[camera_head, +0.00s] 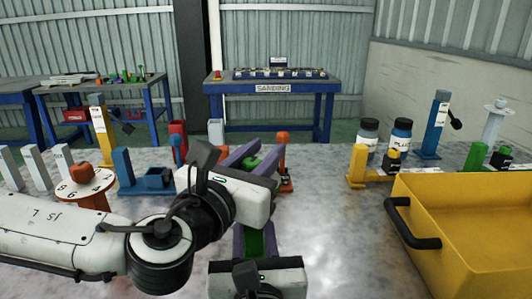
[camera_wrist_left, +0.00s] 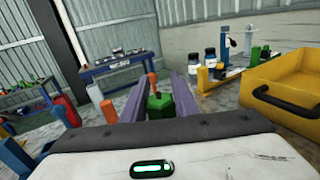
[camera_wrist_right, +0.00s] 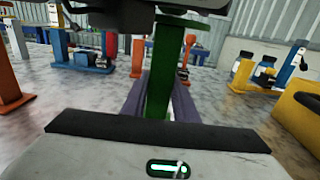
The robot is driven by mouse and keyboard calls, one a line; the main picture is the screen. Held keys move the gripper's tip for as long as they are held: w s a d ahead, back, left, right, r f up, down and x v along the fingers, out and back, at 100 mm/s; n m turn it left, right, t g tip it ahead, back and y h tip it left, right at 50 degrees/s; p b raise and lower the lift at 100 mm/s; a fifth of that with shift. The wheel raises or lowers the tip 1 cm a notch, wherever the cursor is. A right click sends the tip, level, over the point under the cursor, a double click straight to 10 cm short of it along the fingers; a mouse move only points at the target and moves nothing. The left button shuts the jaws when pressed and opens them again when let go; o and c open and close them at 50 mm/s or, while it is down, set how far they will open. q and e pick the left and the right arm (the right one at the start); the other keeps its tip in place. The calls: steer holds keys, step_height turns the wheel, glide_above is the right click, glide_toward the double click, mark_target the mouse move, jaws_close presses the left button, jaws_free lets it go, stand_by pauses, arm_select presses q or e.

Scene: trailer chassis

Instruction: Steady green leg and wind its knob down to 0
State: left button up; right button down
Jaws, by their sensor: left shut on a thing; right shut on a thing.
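The green leg is an upright green post; its middle part (camera_wrist_right: 160,75) stands between the purple fingers of my right gripper (camera_wrist_right: 160,100) in the right wrist view. In the head view a strip of the post (camera_head: 254,243) shows between those fingers (camera_head: 255,235), low in the middle. My left gripper (camera_head: 252,155) is higher up, its purple fingers shut on a green knob (camera_head: 250,162) at the leg's top. The knob also shows in the left wrist view (camera_wrist_left: 160,105). The leg's foot and any scale are hidden.
A yellow tray (camera_head: 470,225) with a black handle stands close on the right. An orange leg (camera_head: 284,165) stands just behind the green one. Blue leg (camera_head: 145,170), orange stand with a numbered white disc (camera_head: 88,185), and two bottles (camera_head: 400,135) stand around. Clear tabletop lies right of the grippers.

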arm_select(q)
steer(key=shift+w+a+n+t+y, duration=0.2)
steer(key=shift+n+t+y, duration=0.1)
steer(key=shift+n+y, duration=0.3)
steer(key=shift+a+y, duration=0.15)
steer(key=shift+y, duration=0.25)
steer(key=o, duration=1.1)
step_height(320, 180, up, 10)
steer(key=shift+r, duration=0.1)
